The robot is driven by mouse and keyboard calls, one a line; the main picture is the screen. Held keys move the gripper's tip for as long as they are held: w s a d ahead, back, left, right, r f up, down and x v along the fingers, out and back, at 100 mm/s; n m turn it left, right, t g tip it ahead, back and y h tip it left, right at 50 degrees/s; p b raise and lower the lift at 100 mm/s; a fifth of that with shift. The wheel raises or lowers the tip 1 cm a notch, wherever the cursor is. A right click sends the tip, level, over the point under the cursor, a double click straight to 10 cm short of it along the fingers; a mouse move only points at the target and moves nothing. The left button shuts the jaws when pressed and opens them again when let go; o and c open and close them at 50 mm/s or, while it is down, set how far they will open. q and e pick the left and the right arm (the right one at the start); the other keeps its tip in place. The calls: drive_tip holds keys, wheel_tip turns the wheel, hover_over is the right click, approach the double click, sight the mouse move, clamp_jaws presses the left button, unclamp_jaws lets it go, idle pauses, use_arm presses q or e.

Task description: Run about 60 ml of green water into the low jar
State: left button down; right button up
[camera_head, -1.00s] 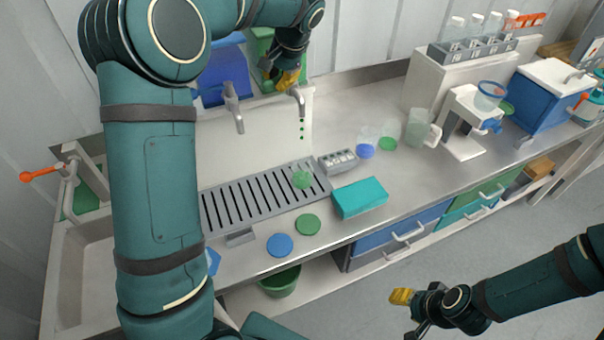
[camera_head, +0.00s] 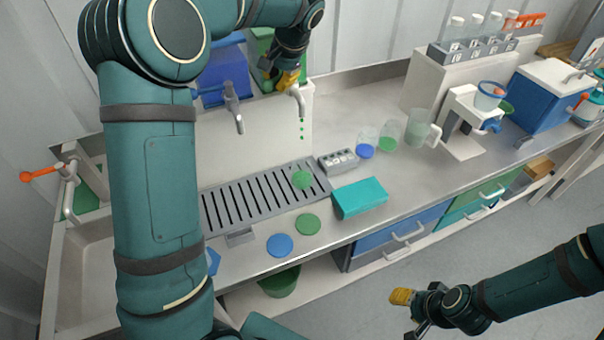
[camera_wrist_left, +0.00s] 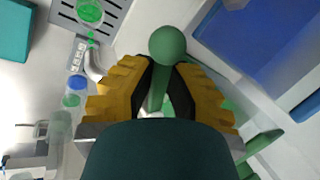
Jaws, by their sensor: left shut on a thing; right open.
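My left gripper (camera_head: 288,79) is at the top of the right-hand spout (camera_head: 297,98). In the left wrist view its yellow fingers (camera_wrist_left: 160,88) are shut on a green tap lever with a round knob (camera_wrist_left: 167,45). Green drops (camera_head: 301,130) fall in a line from the spout. The low jar (camera_head: 302,180) stands below it on the slotted drain grate (camera_head: 240,211) and holds green water. The jar also shows in the left wrist view (camera_wrist_left: 90,12). Its level marks are too small to read. My right gripper (camera_head: 408,310) is open and empty, out in front of the counter.
A second spout (camera_head: 235,112) stands to the left. A teal block (camera_head: 360,197), a green disc (camera_head: 308,224) and a blue disc (camera_head: 280,245) lie near the counter edge. A grey block with holes (camera_head: 338,161) and several glass vessels (camera_head: 416,128) stand to the right.

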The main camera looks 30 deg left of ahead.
use_arm(q)
drive_tip(key=m, duration=0.2)
drive_tip(key=a+m+t+p, duration=0.1)
drive_tip(key=m, duration=0.1)
drive_tip(key=w+a+m+t+h+p, duration=0.1)
drive_tip(key=m, duration=0.1)
drive_tip(key=shift+w+a+r, duration=0.1)
drive_tip(key=shift+a+r, duration=0.1)
drive_tip(key=c, duration=0.9)
unclamp_jaws()
drive_tip(key=shift+f, duration=0.15)
